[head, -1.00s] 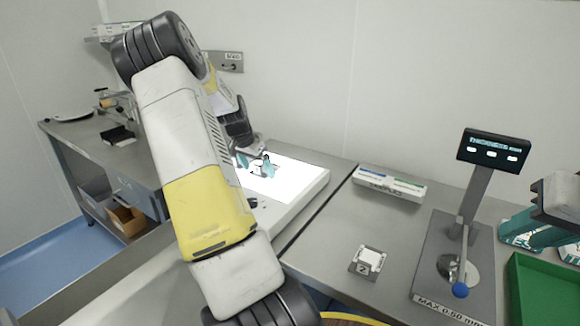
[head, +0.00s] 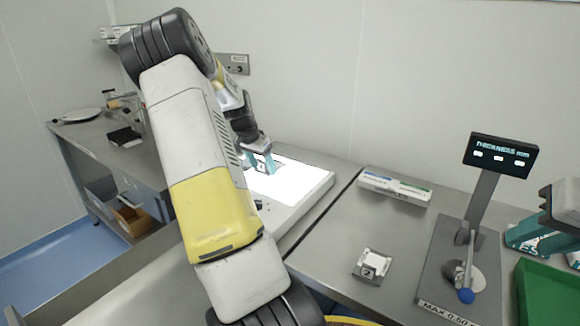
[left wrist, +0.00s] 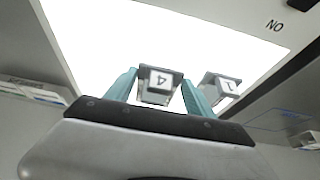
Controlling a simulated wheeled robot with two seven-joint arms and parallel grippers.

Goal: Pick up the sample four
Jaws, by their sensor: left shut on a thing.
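Sample four is a small block with a white top marked 4 (left wrist: 160,82). It sits between the two teal fingers of my left gripper (left wrist: 158,92) in the left wrist view. The fingers are shut on it, over the bright white lit panel. In the head view, my left gripper (head: 262,163) is over that panel (head: 300,182), and the sample is mostly hidden by the fingers. My right gripper (head: 535,236) is at the right edge, partly cut off, and its opening is unclear.
Another numbered sample (left wrist: 224,88) stands just right of the left fingers in the wrist view. A sample marked 2 (head: 370,267) lies on the bench. A thickness gauge (head: 460,270), a green tray (head: 548,296) and a white samples box (head: 394,188) are to the right.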

